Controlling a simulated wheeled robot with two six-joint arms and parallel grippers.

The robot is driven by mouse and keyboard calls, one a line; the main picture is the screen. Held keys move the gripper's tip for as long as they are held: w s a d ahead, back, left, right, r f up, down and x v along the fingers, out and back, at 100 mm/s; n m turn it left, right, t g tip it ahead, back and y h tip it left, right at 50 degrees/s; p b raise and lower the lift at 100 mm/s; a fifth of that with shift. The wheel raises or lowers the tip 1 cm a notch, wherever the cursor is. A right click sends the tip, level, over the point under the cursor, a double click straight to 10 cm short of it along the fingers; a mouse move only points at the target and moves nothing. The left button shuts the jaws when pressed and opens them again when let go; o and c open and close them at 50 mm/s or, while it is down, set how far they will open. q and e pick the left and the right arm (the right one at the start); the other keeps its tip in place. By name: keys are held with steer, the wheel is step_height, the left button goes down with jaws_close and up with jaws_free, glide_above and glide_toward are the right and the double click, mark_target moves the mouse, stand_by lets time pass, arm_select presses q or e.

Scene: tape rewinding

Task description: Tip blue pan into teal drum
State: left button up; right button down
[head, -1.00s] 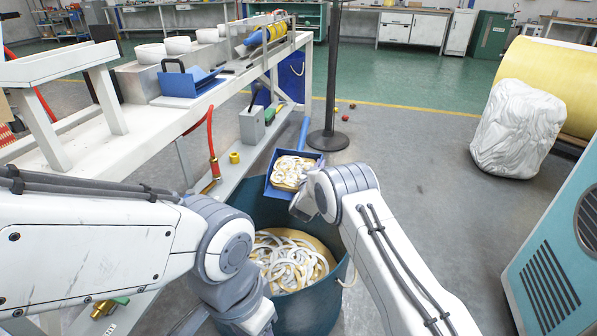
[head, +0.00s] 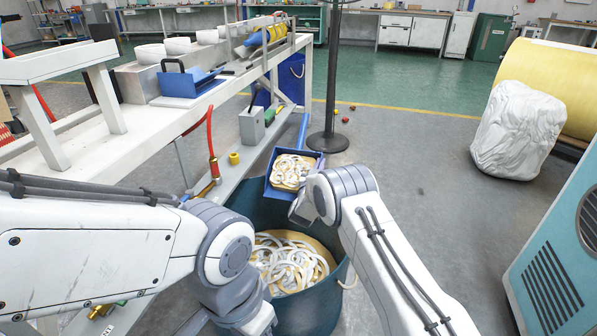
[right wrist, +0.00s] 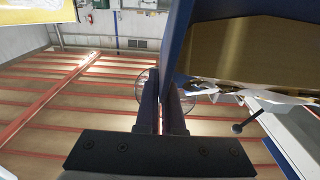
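The blue pan (head: 276,193) holds a heap of white and tan rings and hangs over the far rim of the teal drum (head: 320,308). The pan looks slightly tilted, with its open top toward the head camera. More rings (head: 290,262) lie inside the drum. My right gripper (head: 300,208) is at the pan's near right side, its fingers mostly hidden by the wrist. In the right wrist view, the fingers (right wrist: 162,84) close on the blue pan wall (right wrist: 178,42). My left arm bends down at the drum's left side; its gripper is out of view.
A white workbench (head: 150,130) on the left carries bowls and a blue dustpan (head: 190,82). A black post base (head: 328,142) stands beyond the pan. A teal machine (head: 555,260) is at right. The floor between is clear.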

steer(key=shift+s+a+r+t+b, duration=0.2)
steer(key=shift+s+r+t+b, duration=0.2)
steer(key=shift+t+b, duration=0.15)
steer(key=shift+s+r, duration=0.15)
steer(key=shift+r, duration=0.1)
steer(key=shift+s+a+t+h+b, duration=0.1)
steer(key=shift+s+t+h+b, duration=0.1)
steer(key=shift+t+h+b, duration=0.2)
steer(key=shift+s+a+r+t+b, duration=0.15)
steer(key=shift+s+r+t+b, duration=0.25)
steer(key=shift+b, duration=0.25)
steer(key=shift+s+r+t, duration=0.2)
steer(key=shift+s+t, duration=0.05)
